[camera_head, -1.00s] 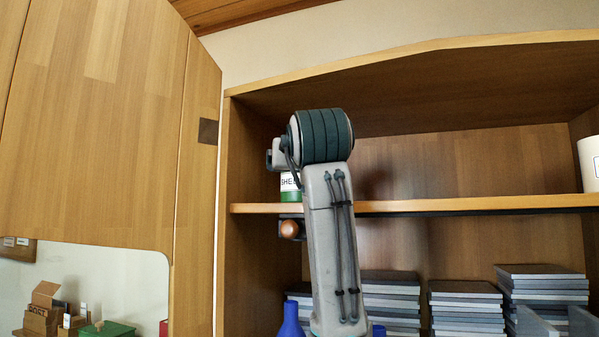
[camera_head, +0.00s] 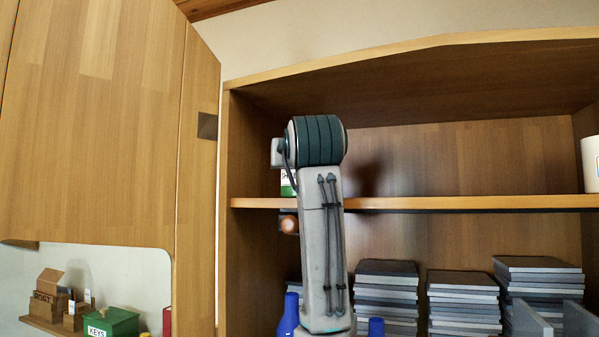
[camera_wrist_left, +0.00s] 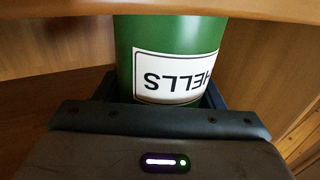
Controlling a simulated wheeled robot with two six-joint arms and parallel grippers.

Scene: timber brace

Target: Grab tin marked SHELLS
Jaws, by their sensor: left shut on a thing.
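The SHELLS tin (camera_wrist_left: 175,40) is green with a white label. In the left wrist view it shows upside down, its label reading "HELLS", with one end hidden behind the wooden board edge. My left gripper (camera_wrist_left: 160,98) is shut on it, with dark fingers at either side. In the head view only a sliver of the tin (camera_head: 287,184) shows at the left end of the upper shelf, behind my left arm, which hides the gripper there. I cannot tell whether the tin touches the shelf. My right gripper is not in view.
The upper shelf edge (camera_head: 450,202) runs in front of the tin; the cabinet side wall is close on its left. A white container (camera_head: 592,163) stands far right. Stacks of grey slabs (camera_head: 463,300) and blue objects (camera_head: 290,315) are below. A green KEYS box (camera_head: 110,322) is lower left.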

